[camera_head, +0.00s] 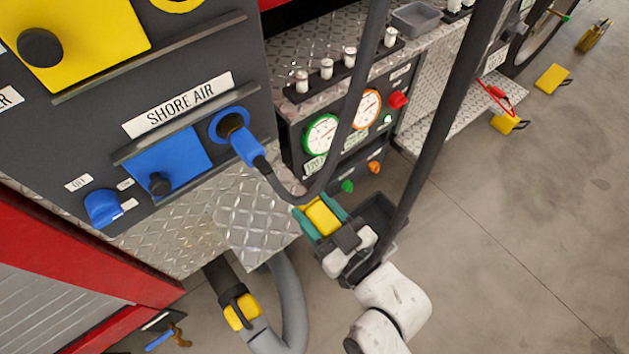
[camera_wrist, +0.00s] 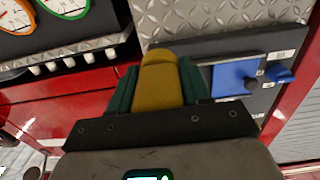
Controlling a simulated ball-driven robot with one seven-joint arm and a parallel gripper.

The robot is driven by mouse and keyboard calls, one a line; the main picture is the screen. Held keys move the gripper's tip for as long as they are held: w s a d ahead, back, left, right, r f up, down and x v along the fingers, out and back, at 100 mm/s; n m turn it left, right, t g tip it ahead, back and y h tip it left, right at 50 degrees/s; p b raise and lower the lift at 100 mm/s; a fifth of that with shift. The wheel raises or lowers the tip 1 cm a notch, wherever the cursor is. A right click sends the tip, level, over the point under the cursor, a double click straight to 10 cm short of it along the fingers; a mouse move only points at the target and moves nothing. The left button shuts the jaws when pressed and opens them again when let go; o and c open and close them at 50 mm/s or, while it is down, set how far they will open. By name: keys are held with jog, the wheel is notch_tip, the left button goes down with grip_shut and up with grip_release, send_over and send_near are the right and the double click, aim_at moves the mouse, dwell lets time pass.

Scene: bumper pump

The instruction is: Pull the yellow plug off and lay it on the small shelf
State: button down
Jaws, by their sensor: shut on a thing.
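The yellow plug (camera_head: 323,217) is between the green fingers of my gripper (camera_head: 318,213), which is shut on it. In the head view it is at the right edge of the small diamond-plate shelf (camera_head: 258,225), below the SHORE AIR panel. I cannot tell whether it touches the shelf. In the wrist view the plug (camera_wrist: 160,82) points away from my gripper (camera_wrist: 160,85), and the diamond plate (camera_wrist: 225,18) lies beyond it.
A blue plug (camera_head: 244,147) sits in the SHORE AIR socket, its dark cable looping close above my gripper. A gauge box (camera_head: 345,125) stands behind. A grey hose with a yellow coupling (camera_head: 241,311) hangs below the shelf. Open floor (camera_head: 530,220) lies to the right.

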send_over(288, 198)
jog(key=shift+f+b, duration=0.3)
jog(key=shift+f, duration=1.2)
notch_tip(288, 198, down, 2)
jog(key=shift+w+a+f+b, duration=0.1)
jog(key=shift+b, duration=0.95)
jog(key=shift+f+b, duration=0.7)
jog(key=shift+b, duration=0.15)
jog(key=shift+c, duration=2.2)
grip_release()
jog(key=shift+f, duration=0.1)
jog(key=b+v, duration=0.1)
jog(key=v, duration=1)
